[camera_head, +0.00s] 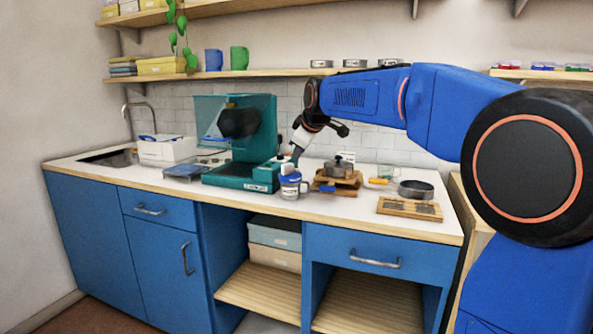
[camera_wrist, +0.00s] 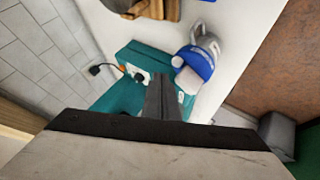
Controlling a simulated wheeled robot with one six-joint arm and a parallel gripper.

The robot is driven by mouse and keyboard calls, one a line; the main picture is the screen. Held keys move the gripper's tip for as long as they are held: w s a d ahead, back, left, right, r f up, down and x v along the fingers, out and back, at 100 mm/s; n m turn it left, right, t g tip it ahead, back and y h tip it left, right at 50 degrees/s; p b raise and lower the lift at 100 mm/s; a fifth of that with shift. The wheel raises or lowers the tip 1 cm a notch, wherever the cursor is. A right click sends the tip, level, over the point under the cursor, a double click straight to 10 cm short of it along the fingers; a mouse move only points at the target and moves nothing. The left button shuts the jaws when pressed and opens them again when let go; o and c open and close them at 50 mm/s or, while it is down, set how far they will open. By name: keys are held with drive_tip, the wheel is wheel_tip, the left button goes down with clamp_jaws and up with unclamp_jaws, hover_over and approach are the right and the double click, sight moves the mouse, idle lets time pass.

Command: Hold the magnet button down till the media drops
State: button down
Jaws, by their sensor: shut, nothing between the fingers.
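The teal machine (camera_head: 240,176) stands on the white counter, with a dark rounded part in its upper half. Its teal base also shows in the wrist view (camera_wrist: 124,98), with a small pale control panel (camera_wrist: 138,74). My gripper (camera_head: 295,156) is over the right end of the base. In the wrist view its grey fingers (camera_wrist: 163,98) are together and empty, over the base beside the panel. They hide part of the base. I cannot pick out the magnet button for certain, nor tell whether the fingertips touch anything. A blue-and-white jug (camera_head: 290,187) stands close in front; it also shows in the wrist view (camera_wrist: 203,50).
A wooden stand with a metal pot (camera_head: 338,168) is right of the machine. A dark round pan (camera_head: 416,189) and a wooden board (camera_head: 409,208) lie further right. A white box (camera_head: 167,150) and a sink (camera_head: 110,158) are at left. A shelf (camera_head: 270,72) runs above.

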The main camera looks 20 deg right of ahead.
drive_tip(key=shift+f, duration=0.6)
drive_tip(key=shift+f, duration=0.1)
idle(1.6)
drive_tip(key=shift+f, duration=0.35)
drive_tip(key=shift+f, duration=0.4)
idle(1.5)
drive_tip(key=shift+r, duration=0.15)
idle(0.9)
drive_tip(key=shift+r, duration=0.7)
drive_tip(key=shift+r, duration=2.5)
